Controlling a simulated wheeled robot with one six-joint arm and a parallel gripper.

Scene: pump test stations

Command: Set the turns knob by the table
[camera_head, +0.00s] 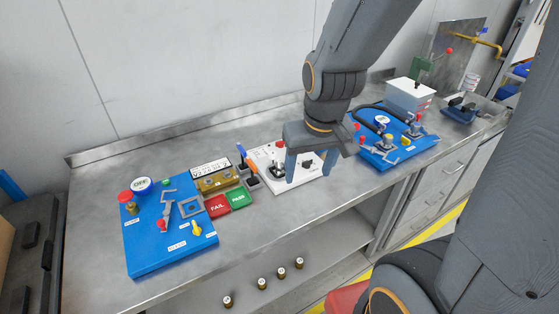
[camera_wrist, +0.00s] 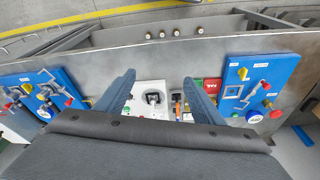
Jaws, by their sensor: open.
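The white panel (camera_head: 262,157) lies on the bench near the middle. A dark knob-like part (camera_head: 276,171) stands on it, and a red button (camera_head: 280,144) is at its back edge. I cannot read any marking for turns. My gripper (camera_head: 308,178) is open and empty above the right part of the panel, hiding some of it. In the wrist view the panel (camera_wrist: 140,91) and the dark knob (camera_wrist: 153,98) show between my two fingers, apart from them. A brass-coloured box with a white printed card (camera_head: 210,167) stands left of the panel; its print is too small to read.
Blue boards with valves and handles lie left (camera_head: 150,255) and right (camera_head: 408,152). Red FAIL (camera_head: 217,206) and green pads (camera_head: 240,198) lie in front of the box. Several small brass cylinders (camera_head: 263,284) stand on the lower shelf.

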